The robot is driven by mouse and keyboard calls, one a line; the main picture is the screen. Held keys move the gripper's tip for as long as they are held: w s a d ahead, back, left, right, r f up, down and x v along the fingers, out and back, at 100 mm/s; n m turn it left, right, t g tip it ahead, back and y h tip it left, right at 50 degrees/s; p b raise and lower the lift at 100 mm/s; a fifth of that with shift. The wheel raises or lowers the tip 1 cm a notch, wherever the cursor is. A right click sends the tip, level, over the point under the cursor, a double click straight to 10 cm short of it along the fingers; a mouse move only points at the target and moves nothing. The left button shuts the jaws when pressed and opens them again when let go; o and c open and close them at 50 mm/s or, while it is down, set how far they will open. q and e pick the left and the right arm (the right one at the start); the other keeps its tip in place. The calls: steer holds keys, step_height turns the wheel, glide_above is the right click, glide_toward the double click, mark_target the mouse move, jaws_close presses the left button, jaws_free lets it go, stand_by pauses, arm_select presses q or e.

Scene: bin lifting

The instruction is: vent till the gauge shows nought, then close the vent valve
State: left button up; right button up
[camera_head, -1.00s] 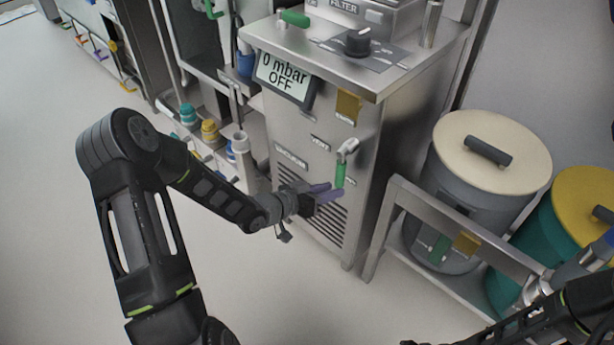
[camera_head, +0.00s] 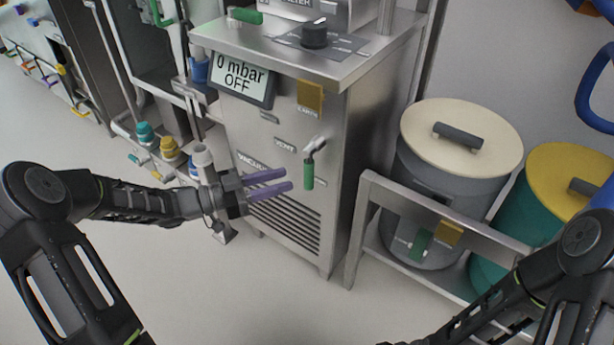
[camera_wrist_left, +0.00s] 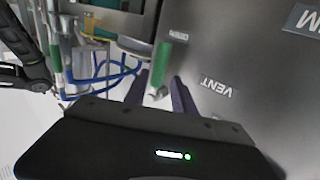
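The gauge (camera_head: 241,82) on the steel cabinet reads "0 mbar OFF". My left gripper (camera_head: 288,179) has two purple fingers, apart and empty, just left of the handle in the head view. In the left wrist view the green handle (camera_wrist_left: 163,60) shows beyond the fingers and the valve's metal part (camera_wrist_left: 156,94) shows between them. No contact is visible. My right arm is at the lower right; its gripper is out of frame.
A black knob (camera_head: 314,36) stands on the cabinet (camera_head: 350,170) top. To the right, a low steel rack (camera_head: 375,215) holds a grey bin with a cream lid (camera_head: 461,140) and a teal bin with a yellow lid (camera_head: 575,180). The floor in front is clear.

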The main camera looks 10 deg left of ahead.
mark_target(309, 173)
arm_select(q)
steer(key=shift+d, duration=0.1)
steer(key=b+x, duration=0.2)
steer(key=x, duration=0.5)
steer(key=shift+w+d, duration=0.2)
steer(key=shift+d, duration=0.15)
steer(key=shift+c, duration=0.4)
jaws_close()
stand_by(1.0)
